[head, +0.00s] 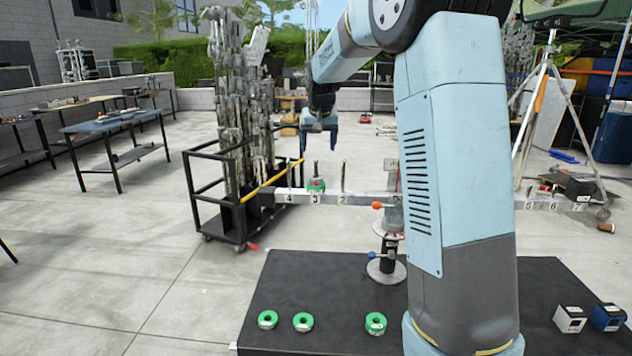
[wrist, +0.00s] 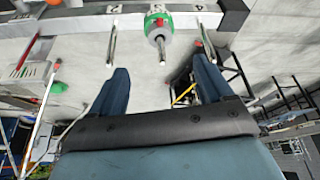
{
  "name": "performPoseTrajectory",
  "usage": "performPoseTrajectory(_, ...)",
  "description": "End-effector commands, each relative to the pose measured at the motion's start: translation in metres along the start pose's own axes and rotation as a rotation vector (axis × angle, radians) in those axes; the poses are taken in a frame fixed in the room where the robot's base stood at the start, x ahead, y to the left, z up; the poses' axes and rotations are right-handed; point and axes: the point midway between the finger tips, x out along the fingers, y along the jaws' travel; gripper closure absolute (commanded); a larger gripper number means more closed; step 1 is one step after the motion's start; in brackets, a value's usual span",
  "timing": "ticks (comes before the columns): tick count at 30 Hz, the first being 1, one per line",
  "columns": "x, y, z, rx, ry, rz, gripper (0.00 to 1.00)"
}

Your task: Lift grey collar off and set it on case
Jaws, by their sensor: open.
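A grey collar (wrist: 159,34) sits around the middle peg of a numbered bar (head: 362,198), stacked against a green ring (wrist: 150,20) in the wrist view. The green ring also shows in the head view (head: 316,188), at the number 3, with a small red mark. My gripper (head: 320,124) is open and empty, above that peg. In the wrist view its two fingers (wrist: 162,75) stand apart either side of the peg's line, short of the collar. The black case (head: 305,272) stands in the foreground, partly hidden by my arm.
Three green rings lie along the case's front, one of them here (head: 375,323); two small boxes (head: 570,319) stand at its right. Bare pegs flank the collar's peg, including one at number 2 (head: 343,174). A cart of stands (head: 240,200) is left of the bar.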

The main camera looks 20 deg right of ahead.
Motion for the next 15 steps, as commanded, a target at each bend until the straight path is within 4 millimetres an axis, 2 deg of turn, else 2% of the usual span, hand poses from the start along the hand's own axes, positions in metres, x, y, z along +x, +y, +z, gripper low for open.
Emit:
performPoseTrajectory(9, 0.053, 0.0, 0.002, 0.0, -0.005, 0.001, 0.2)
performPoseTrajectory(15, 0.076, 0.0, 0.001, 0.0, -0.002, 0.0, 0.2)
